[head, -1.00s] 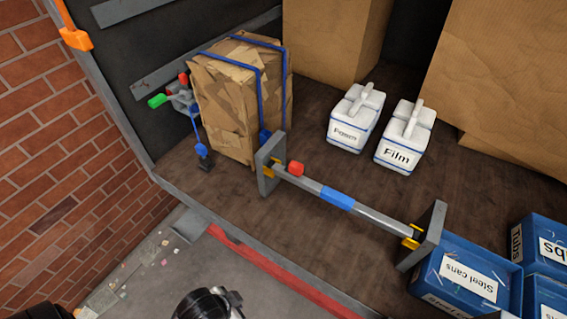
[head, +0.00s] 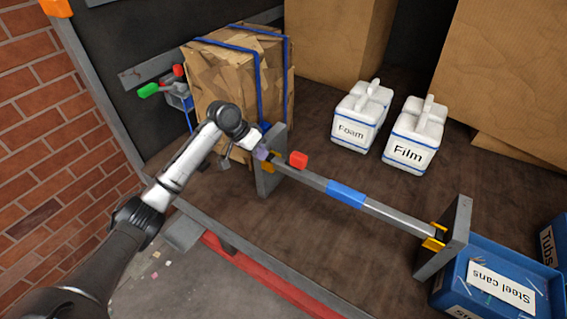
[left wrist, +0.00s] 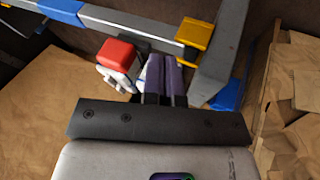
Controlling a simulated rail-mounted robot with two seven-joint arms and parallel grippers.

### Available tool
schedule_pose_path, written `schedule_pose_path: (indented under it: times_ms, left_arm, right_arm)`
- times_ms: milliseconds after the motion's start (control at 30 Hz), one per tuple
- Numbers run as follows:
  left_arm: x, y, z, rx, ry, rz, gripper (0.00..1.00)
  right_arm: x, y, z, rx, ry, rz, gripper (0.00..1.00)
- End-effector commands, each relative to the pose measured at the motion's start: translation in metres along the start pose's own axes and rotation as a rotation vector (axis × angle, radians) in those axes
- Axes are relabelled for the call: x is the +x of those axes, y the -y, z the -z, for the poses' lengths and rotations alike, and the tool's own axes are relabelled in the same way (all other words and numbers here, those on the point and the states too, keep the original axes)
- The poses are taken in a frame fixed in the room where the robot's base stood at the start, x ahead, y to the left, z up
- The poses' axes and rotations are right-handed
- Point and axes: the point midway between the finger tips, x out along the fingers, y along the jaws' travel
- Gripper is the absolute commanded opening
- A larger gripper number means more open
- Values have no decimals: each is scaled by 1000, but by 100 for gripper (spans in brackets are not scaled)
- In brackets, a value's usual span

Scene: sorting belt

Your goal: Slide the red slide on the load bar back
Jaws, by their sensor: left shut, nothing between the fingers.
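The red slide (head: 298,160) sits on the grey load bar (head: 390,211), near the bar's left end. The bar has a blue band (head: 346,194) at its middle and runs between two grey end plates. My left gripper (head: 262,152) is shut and empty at the left end plate (head: 270,165), just left of the red slide. In the left wrist view the purple-grey fingers (left wrist: 164,75) are together, and the red slide (left wrist: 117,54) is beside them on the left. I cannot tell whether they touch it. My right gripper is not in view.
A strapped cardboard bale (head: 222,85) stands behind the left end plate. White jugs labelled Foam (head: 352,132) and Film (head: 408,154) stand behind the bar. A blue Steel cans crate (head: 460,293) is at the lower right.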

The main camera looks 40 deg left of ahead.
Motion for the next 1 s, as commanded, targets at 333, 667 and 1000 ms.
schedule_pose_path:
  times_ms: [333, 667, 1000]
  left_arm:
    - [-54, 23, 32, -70, -80, -68, 0]
    - [-55, 23, 33, -71, -82, -70, 0]
    - [-24, 20, 35, -72, -79, -72, 0]
  right_arm:
    - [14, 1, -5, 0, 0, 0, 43]
    - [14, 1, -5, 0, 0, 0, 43]
    - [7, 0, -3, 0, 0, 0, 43]
